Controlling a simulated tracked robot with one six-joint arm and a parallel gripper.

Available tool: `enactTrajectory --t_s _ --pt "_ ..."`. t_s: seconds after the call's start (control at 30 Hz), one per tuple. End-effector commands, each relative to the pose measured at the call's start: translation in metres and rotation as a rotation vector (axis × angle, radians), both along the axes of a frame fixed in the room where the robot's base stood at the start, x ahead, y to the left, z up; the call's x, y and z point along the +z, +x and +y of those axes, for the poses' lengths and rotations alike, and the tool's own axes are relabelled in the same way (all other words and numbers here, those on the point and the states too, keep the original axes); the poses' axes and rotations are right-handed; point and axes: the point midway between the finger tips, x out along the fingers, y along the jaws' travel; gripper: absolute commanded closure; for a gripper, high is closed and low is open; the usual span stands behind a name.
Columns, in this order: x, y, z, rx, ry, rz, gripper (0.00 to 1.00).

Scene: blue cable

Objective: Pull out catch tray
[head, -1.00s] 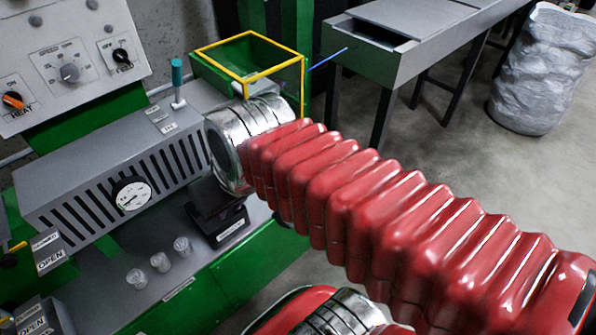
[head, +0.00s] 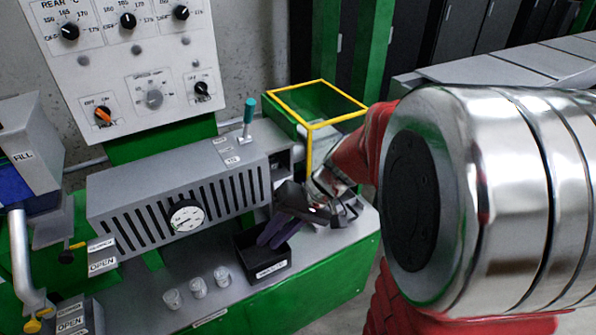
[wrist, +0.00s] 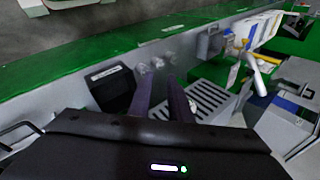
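The catch tray appears to be the small black open box (head: 262,266) with a white label on its front, too small to read. It sits on the machine's grey ledge, below the right end of the slotted housing. My gripper (head: 270,238) reaches in from the right. Its two dark purple fingers point down-left and overlap the tray's opening in the head view; whether they touch it I cannot tell. In the wrist view, the fingers (wrist: 160,82) are apart with nothing between them, and the black tray (wrist: 115,88) is just left of them.
Several small clear cups (head: 198,287) stand on the ledge left of the tray. The slotted grey housing (head: 135,212) with a gauge is above. A yellow-rimmed green bin (head: 318,103) stands behind my arm. A teal-topped lever (head: 249,112) rises from the housing.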

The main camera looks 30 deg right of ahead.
Motion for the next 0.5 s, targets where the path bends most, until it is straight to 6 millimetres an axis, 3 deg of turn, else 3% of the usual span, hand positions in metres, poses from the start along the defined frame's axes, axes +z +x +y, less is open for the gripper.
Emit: enactTrajectory --t_s 0.5 --pt "-0.056 0.06 -0.077 -0.253 0.326 -0.094 0.82"
